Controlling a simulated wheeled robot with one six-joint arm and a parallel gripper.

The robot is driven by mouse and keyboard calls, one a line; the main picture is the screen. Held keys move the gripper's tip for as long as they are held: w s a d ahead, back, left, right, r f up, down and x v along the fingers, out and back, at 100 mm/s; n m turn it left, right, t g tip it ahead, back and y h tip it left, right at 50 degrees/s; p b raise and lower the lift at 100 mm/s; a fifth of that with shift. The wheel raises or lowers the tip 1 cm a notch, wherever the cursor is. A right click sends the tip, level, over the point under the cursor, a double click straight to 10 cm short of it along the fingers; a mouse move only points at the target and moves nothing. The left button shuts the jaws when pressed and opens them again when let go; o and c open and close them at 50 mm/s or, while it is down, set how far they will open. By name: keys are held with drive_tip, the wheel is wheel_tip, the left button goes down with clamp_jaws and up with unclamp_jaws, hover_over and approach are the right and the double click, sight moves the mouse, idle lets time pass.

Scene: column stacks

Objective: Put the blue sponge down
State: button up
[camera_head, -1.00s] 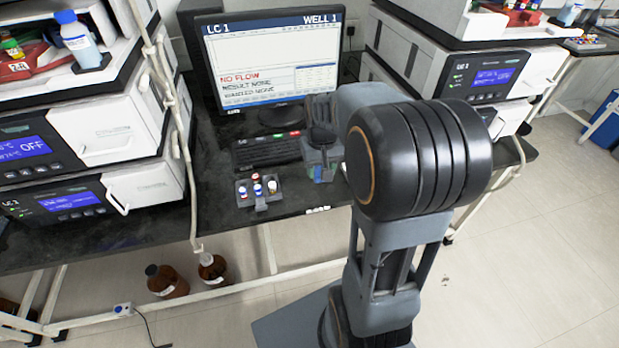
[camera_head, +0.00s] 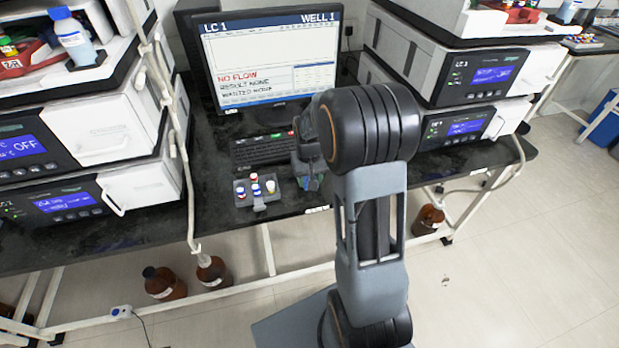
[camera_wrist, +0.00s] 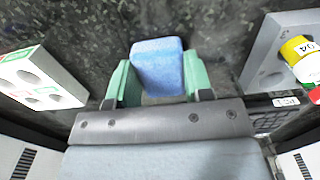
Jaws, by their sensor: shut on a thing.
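The blue sponge (camera_wrist: 158,66) is between the two green fingers of my gripper (camera_wrist: 156,82) in the wrist view, over the dark speckled bench top. My gripper is shut on it. In the head view my gripper (camera_head: 311,183) is low over the bench near its front edge, right of the small vial rack, and mostly hidden by my arm. I cannot tell whether the sponge touches the bench.
A grey vial rack (camera_head: 243,197) with several capped vials stands left of my gripper. A keyboard (camera_head: 262,152) and monitor (camera_head: 272,50) are behind. A white block with round holes (camera_wrist: 38,78) lies left in the wrist view. Stacked instruments flank both sides.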

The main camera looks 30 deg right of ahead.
drive_tip(key=shift+f, duration=0.1)
drive_tip(key=o, duration=0.4)
drive_tip(key=shift+f, duration=0.1)
drive_tip(key=o, duration=0.5)
wheel_tip(320, 180, up, 12)
drive_tip(key=p, duration=0.2)
drive_tip(key=s+a+n+t, duration=0.1)
drive_tip(key=s+a, duration=0.3)
drive_tip(key=s, duration=0.3)
drive_tip(key=s+a+r+n+t, duration=0.1)
drive_tip(key=s+a+t, duration=0.1)
drive_tip(key=s+a, duration=0.3)
drive_tip(key=s, duration=0.3)
drive_tip(key=shift+s+a+r, duration=0.2)
